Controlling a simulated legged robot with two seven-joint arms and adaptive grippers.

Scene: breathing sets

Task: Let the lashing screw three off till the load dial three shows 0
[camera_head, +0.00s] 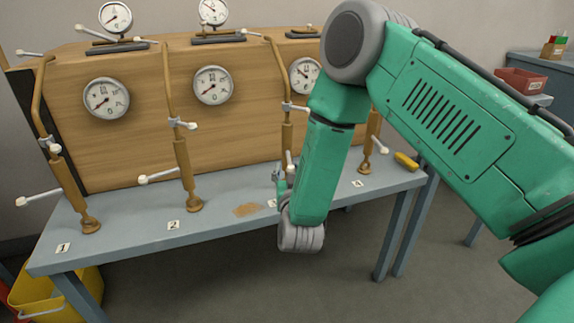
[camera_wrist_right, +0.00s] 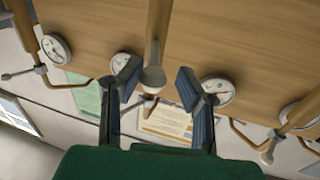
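Lashing screw three (camera_head: 287,133) is a brown upright rod with white-tipped levers, its lower part mostly hidden by my right arm. The third dial on the wooden front (camera_head: 304,75) is round and white, partly covered by my arm; its reading is too small to tell. My right gripper (camera_head: 281,178) is at the screw's lower part, mostly hidden behind my forearm. In the right wrist view the gripper (camera_wrist_right: 158,82) is open, its dark fingers on either side of a brown rod with a grey end (camera_wrist_right: 152,77), with visible gaps. My left gripper is not in view.
Screws one (camera_head: 64,180), two (camera_head: 184,165) and four (camera_head: 369,140) stand along the grey bench (camera_head: 130,236). More dials sit on the front and on top. A yellow object (camera_head: 406,161) lies at the right end. A yellow bin (camera_head: 40,300) stands at lower left.

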